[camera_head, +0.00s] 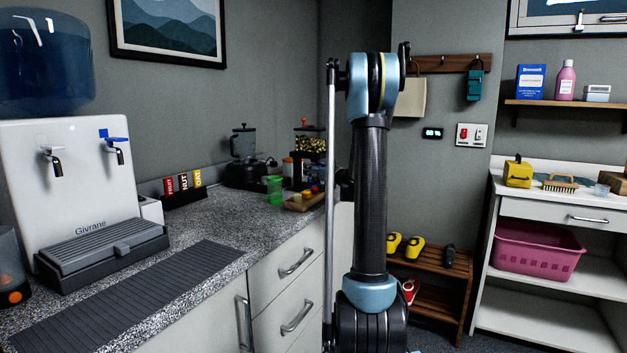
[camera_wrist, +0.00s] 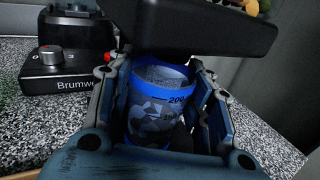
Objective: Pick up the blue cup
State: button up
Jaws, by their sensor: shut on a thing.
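The blue cup (camera_wrist: 152,122) is in the wrist view, translucent with a bright blue rim, a faceted pattern and a "200" mark. It stands between the two fingers of my gripper (camera_wrist: 160,82), which is shut on it with one finger along each side. Part of the cup is covered by the gripper. I cannot tell whether its base touches the speckled counter (camera_wrist: 45,130). In the head view the blue cup and my gripper do not show; my arm stands in front of the counter's far end.
A dark appliance base with a red button (camera_wrist: 68,72) is close left of my gripper. On the counter (camera_head: 215,222) are a green cup (camera_head: 274,188), a wooden board (camera_head: 303,202), a blender (camera_head: 243,155) and a water dispenser (camera_head: 85,180). The counter's middle is clear.

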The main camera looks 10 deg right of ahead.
jog(key=s+d, duration=1)
jog(key=d, duration=0.4)
jog(key=shift+s+d, duration=0.25)
jog(key=shift+s, duration=0.05)
jog(key=shift+s+r, duration=0.1)
